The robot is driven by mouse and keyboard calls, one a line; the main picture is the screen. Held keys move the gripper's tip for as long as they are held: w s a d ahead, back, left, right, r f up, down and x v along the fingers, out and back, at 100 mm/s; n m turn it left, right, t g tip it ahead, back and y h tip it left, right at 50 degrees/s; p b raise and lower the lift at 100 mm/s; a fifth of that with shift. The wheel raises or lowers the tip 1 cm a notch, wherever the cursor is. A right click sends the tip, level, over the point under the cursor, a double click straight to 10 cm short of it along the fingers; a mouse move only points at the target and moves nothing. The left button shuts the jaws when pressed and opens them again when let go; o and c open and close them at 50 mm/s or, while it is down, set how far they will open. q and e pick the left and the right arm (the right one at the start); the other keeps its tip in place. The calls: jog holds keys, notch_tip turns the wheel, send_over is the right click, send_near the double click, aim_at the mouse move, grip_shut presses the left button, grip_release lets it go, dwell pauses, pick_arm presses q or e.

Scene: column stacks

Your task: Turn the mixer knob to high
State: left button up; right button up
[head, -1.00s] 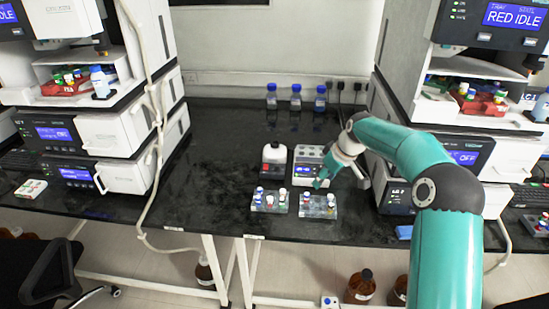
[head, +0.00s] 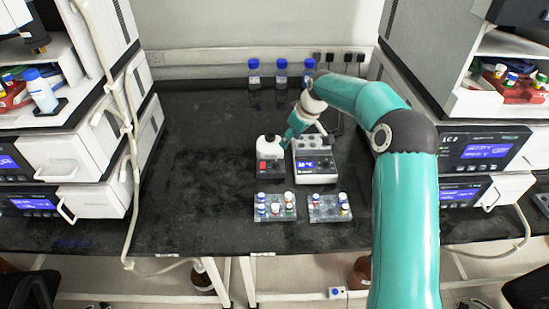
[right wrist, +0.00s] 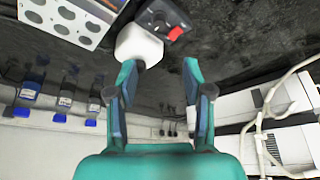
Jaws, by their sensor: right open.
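The mixer (head: 270,151) has a white body with a dark front and a red switch. It stands on the black bench, left of a grey block with a blue display. Its knob is too small to make out in the head view. My right gripper (head: 288,141) is at the mixer's right rear side. In the right wrist view the gripper (right wrist: 159,66) is open and empty, with the white mixer body (right wrist: 138,46) just past the fingertips, nearer the left one. The mixer's dark front (right wrist: 160,14) and red switch show beyond it. My left gripper is out of view.
The display block (head: 315,170) is close on the mixer's right. Two vial racks (head: 276,212) (head: 329,214) stand in front. Several blue-capped bottles (head: 281,75) stand at the back. Instrument stacks (head: 75,130) flank the bench. The bench left of the mixer is clear.

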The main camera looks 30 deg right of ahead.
aim_at(277, 162)
jog(key=p+x, duration=0.3)
jog(key=x, duration=1.2)
jog(key=shift+f, duration=0.15)
grip_shut()
